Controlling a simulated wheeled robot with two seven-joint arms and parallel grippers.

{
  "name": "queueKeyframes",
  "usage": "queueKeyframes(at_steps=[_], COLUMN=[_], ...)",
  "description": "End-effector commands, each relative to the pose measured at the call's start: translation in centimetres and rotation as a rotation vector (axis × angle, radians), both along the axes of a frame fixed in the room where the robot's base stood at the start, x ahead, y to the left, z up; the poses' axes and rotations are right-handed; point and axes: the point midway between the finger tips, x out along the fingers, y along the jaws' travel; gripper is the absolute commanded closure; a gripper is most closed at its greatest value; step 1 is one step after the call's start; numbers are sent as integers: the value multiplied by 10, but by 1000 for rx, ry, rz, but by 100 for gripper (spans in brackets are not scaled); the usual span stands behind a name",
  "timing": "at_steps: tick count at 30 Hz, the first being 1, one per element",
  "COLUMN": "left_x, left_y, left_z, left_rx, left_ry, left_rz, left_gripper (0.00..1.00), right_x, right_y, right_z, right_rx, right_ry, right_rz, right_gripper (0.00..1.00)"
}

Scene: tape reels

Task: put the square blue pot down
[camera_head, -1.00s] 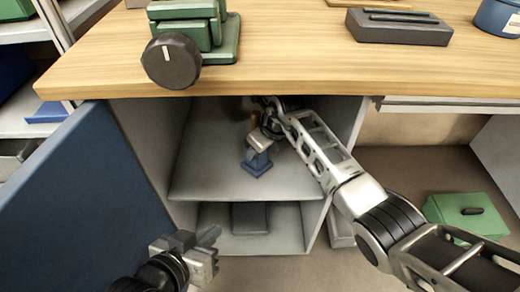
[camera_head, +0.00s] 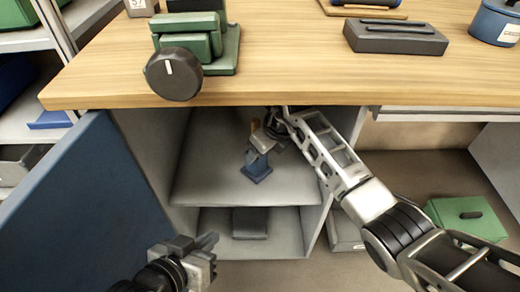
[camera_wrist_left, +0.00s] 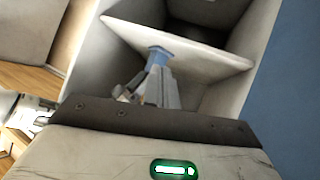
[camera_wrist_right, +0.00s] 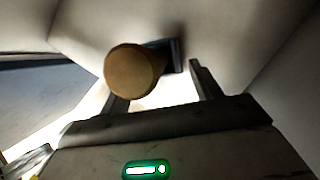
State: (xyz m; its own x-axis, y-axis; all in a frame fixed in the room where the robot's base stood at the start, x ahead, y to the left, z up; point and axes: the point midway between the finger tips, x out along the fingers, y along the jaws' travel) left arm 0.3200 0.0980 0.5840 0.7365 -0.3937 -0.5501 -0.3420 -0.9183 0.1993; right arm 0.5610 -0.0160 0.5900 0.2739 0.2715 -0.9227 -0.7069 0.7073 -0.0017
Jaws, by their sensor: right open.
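The blue pot (camera_head: 257,172) stands on the upper shelf (camera_head: 215,185) of the open cabinet. It has a square blue foot, and a round brown top (camera_wrist_right: 135,70) shows close up in the right wrist view. My right gripper (camera_head: 262,142) reaches in from the right at the pot's upper part. Its fingers (camera_wrist_right: 160,85) are spread, one on each side of the brown top, with light between. Contact is unclear. My left gripper (camera_head: 210,242) is outside the cabinet, lower left, with its fingers (camera_wrist_left: 160,88) together and empty.
A blue cabinet door (camera_head: 85,210) stands open at left. The lower shelf holds a dark block (camera_head: 250,222). The wooden worktop (camera_head: 300,75) overhangs the cabinet, with a green device and black knob (camera_head: 174,75) near its edge. A green box (camera_head: 467,217) is at right.

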Motion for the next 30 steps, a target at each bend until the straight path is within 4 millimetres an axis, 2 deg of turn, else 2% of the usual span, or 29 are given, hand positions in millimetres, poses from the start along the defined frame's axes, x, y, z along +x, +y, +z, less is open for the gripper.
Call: queueKeyframes(at_steps=[1, 3, 9, 26, 29, 30], left_x=[0, -1, -2, -6, 2, 5], left_y=[1, 3, 7, 4, 1, 0], left_z=[0, -5, -11, -12, 6, 16], left_rx=[6, 15, 30, 18, -29, -52], left_ry=[22, 48, 75, 84, 62, 53], left_rz=[5, 9, 12, 15, 25, 30], left_gripper=[100, 100, 100, 100, 100, 100], right_x=[-2, -6, -12, -14, -26, -35], right_y=[-4, -7, -12, -12, -4, 5], right_z=[13, 23, 40, 42, 39, 39], right_rx=[-2, -1, -1, 7, 70, 137], right_ry=[-4, -4, 0, 5, 46, 70], right_rz=[-1, 1, 0, -3, -19, -28], right_gripper=[37, 37, 37, 37, 37, 37])
